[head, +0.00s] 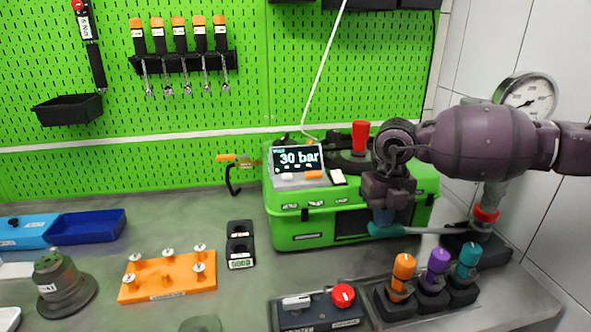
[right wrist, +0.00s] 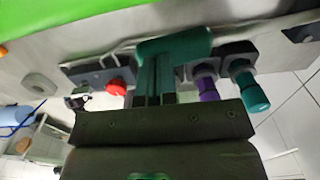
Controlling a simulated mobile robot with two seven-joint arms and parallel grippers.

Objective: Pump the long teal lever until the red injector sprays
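In the right wrist view the teal handle (right wrist: 175,45) crosses just beyond the fingertips (right wrist: 155,97), which sit close together with no wide gap. Contact is hard to judge. A red injector (head: 361,136) stands upright on the case, with no spray visible. The display (head: 298,159) reads 30 bar. My left gripper is out of view.
A pressure gauge (head: 527,96) stands at the right by the wall. Orange, purple and teal knobs (head: 438,262) and a red knob (head: 343,295) stand at the front. An orange rack (head: 168,284) and blue trays (head: 88,227) are at left.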

